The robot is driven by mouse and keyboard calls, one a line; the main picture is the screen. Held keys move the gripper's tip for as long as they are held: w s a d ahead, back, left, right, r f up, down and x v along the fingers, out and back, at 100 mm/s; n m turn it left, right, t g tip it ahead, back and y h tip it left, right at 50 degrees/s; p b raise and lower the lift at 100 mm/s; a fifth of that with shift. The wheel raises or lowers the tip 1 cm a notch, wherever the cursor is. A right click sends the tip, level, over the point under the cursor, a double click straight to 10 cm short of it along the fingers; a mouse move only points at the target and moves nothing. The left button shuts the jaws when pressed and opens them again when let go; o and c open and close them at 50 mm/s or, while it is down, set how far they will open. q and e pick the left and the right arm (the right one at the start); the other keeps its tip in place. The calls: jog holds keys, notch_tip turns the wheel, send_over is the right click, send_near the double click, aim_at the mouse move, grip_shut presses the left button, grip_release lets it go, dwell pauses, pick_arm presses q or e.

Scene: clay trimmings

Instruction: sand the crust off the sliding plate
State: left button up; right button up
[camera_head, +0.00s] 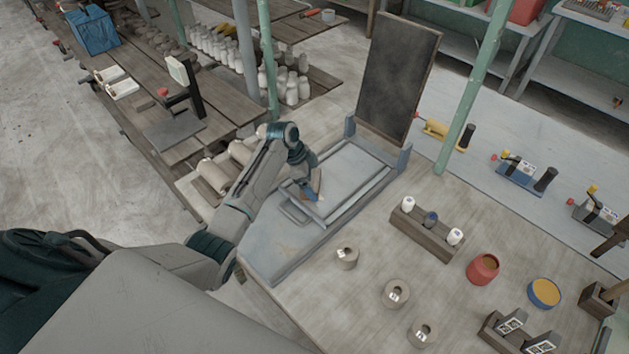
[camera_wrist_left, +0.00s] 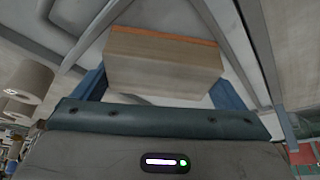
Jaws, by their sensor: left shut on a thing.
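My left gripper (camera_head: 311,191) is shut on a tan block with an orange edge (camera_wrist_left: 165,62), probably a sanding block. In the left wrist view, the blue fingers sit on both sides of the block. In the head view, the gripper is low over the sliding plate (camera_head: 345,168), a grey plate in a long metal bed (camera_head: 264,251). A small handle frame (camera_head: 295,213) lies just left of the gripper. I cannot tell whether the block touches the plate. A faint tan smudge shows on the near bed; I cannot make out crust for certain. My right gripper is out of view.
A dark board (camera_head: 396,75) stands upright behind the bed. A wooden rack with small jars (camera_head: 425,232), a red pot (camera_head: 482,269), a yellow-topped blue dish (camera_head: 544,293) and several round weights (camera_head: 396,293) stand to the right. A green post (camera_head: 473,90) rises behind.

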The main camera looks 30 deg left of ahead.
pick_arm(q)
jog(key=r+p, duration=0.1)
jog(key=a+r+p, duration=0.1)
jog(key=r+p, duration=0.1)
jog(key=shift+w+a+r, duration=0.15)
jog(key=shift+w+a, duration=0.1)
jog(key=shift+a, duration=0.15)
jog(key=shift+a+r, duration=0.1)
jog(key=shift+r, duration=0.9)
jog(key=shift+s+d+r, duration=0.1)
jog(key=shift+d+r, duration=0.15)
jog(key=shift+d, duration=0.2)
jog(key=shift+r, duration=1.5)
